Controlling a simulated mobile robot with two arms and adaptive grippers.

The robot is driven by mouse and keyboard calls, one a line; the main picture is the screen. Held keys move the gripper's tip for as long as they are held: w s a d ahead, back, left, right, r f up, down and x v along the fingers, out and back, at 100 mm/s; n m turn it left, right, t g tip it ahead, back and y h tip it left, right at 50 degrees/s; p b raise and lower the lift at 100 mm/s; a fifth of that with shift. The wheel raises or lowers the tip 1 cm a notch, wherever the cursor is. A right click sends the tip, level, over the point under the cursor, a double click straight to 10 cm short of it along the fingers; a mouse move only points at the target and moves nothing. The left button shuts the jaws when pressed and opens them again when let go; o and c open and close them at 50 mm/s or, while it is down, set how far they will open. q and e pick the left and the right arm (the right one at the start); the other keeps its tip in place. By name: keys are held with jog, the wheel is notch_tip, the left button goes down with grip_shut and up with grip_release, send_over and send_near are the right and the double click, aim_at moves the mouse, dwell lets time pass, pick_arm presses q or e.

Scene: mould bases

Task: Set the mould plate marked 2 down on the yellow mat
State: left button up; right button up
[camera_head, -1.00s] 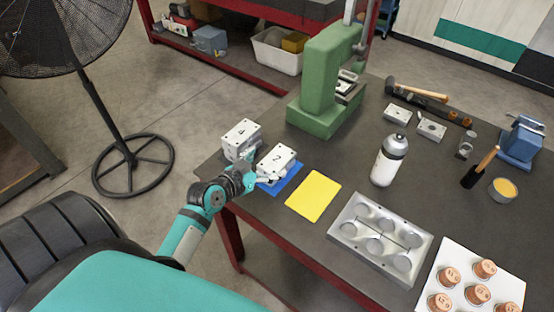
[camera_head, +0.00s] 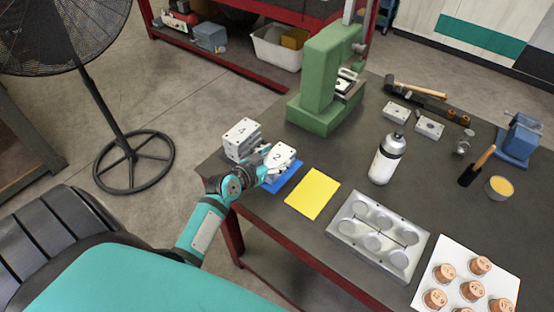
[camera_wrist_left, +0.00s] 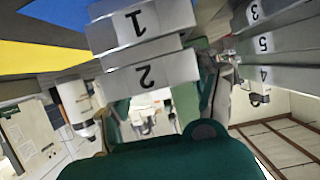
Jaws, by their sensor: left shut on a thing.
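The mould plate marked 2 (camera_head: 282,155) is a light metal block at the top of the right-hand stack position, over the blue mat (camera_head: 284,180). My left gripper (camera_head: 264,163) is shut on its left side. In the left wrist view, plate 2 (camera_wrist_left: 152,74) shows with the plate marked 1 (camera_wrist_left: 140,22) beyond it, beneath it in the stack. Whether a gap separates them is hard to tell. The yellow mat (camera_head: 313,193) lies bare just right of the blue mat; it also shows in the left wrist view (camera_wrist_left: 40,55). My right gripper is out of view.
A stack topped by plate 4 (camera_head: 242,135) stands close to the left gripper. A green press (camera_head: 320,85) is behind. A bottle (camera_head: 387,160) and a metal mould tray (camera_head: 378,236) stand right of the yellow mat.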

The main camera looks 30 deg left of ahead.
aim_at(275, 161)
pick_arm(q)
jog(key=c, duration=0.7)
jog(key=shift+r, duration=0.1)
jog(key=shift+c, duration=0.3)
jog(key=shift+r, duration=0.55)
jog(key=shift+s+d+r+b, duration=0.2)
jog(key=shift+r+b, duration=0.1)
jog(key=shift+r, duration=0.25)
jog(key=shift+s+d+r+b, duration=0.1)
jog(key=shift+s+r+b, duration=0.15)
jog(key=shift+r, duration=0.3)
jog(key=s+d+r+b, duration=0.1)
jog(key=s+d+b, duration=0.1)
jog(key=s+d, duration=0.3)
jog(key=s+d+b, duration=0.1)
jog(key=s+d, duration=0.1)
jog(key=s, duration=0.5)
jog(key=w+d+r+y+b, duration=0.1)
jog(key=w+d+r+b, duration=0.2)
jog(key=w+d+r, duration=0.2)
notch_tip(275, 161, up, 2)
jog(key=shift+w+d+r+n, duration=0.2)
jog(key=shift+d+r+n, duration=0.05)
jog(key=shift+d+n, duration=0.15)
